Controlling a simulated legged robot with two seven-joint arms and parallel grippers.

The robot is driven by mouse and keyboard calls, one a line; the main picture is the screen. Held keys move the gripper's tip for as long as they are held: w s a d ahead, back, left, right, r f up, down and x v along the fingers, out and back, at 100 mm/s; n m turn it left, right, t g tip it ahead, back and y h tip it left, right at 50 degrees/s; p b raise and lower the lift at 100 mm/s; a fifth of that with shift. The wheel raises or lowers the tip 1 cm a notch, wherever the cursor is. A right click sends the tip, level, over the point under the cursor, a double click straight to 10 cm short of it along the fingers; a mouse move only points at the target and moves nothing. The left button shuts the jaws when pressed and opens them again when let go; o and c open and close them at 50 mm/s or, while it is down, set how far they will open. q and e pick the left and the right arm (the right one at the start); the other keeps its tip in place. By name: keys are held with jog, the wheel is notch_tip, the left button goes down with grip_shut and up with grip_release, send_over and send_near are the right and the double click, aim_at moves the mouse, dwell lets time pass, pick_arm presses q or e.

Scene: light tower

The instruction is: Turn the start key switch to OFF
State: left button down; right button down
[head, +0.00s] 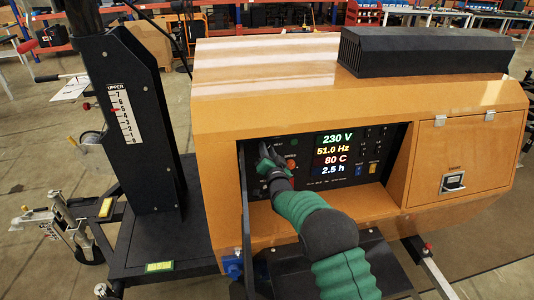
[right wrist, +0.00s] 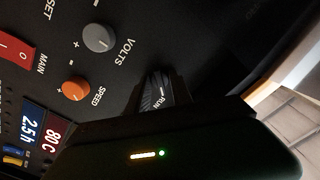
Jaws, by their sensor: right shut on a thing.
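My right gripper (head: 266,156) reaches into the recessed control panel (head: 310,177) at its left side in the head view. In the right wrist view it is shut on a dark ribbed knob (right wrist: 153,92), which I take to be the start key switch. The label RUN shows beside the knob. The gripper body covers part of the knob, so its exact setting cannot be told. My left gripper is not in view.
The display (head: 333,152) reads 230 V, 51.0 Hz, 80 C and 2.5 h. A grey VOLTS knob (right wrist: 98,38), an orange SPEED knob (right wrist: 76,89) and a red MAIN switch (right wrist: 14,48) are close by. The orange housing (head: 240,110) walls in the panel.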

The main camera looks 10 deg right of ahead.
jog(key=shift+f+n+b, duration=0.2)
jog(key=shift+n+b, duration=1.4)
jog(key=shift+n, duration=0.35)
jog(key=shift+f+n+b, duration=0.2)
jog(key=shift+n+b, duration=1.35)
jog(key=shift+n, duration=0.4)
jog(key=c, duration=1.5)
grip_release()
jog(key=shift+r, duration=0.15)
jog(key=s+b, duration=0.2)
jog(key=s, duration=1.4)
jog(key=shift+s, duration=0.4)
